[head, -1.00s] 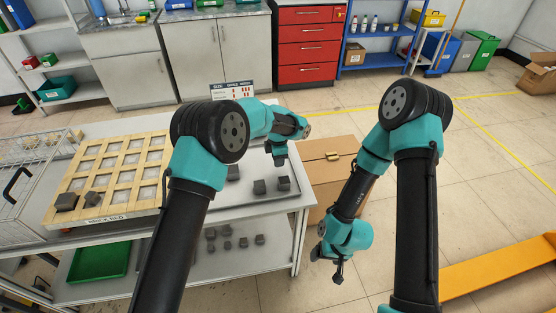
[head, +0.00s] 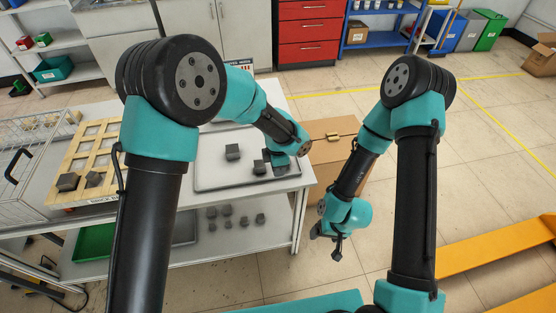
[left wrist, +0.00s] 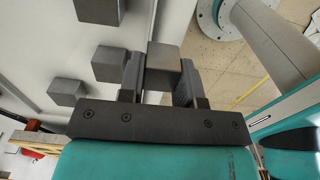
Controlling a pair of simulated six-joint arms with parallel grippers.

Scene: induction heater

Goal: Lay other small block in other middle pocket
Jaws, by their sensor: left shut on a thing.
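My left gripper (head: 281,165) is low over the right part of the grey tray (head: 215,182). The left wrist view shows its fingers (left wrist: 161,80) shut on a small dark grey block (left wrist: 164,57). I cannot tell whether this block still touches the tray. Other grey blocks (head: 232,152) (left wrist: 108,63) stand on the tray beside it. The wooden rack (head: 84,148) with square pockets is at the left of the table. Two grey blocks (head: 68,181) (head: 93,179) sit in its near row. My left arm hides the rack's right part. My right gripper (head: 328,241) hangs right of the table, apart from everything.
A wire basket (head: 28,160) stands left of the rack. Several grey blocks (head: 226,210) lie on the lower shelf, with a green tray (head: 95,243) at its left. A cardboard box (head: 328,130) stands beyond the table's right edge.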

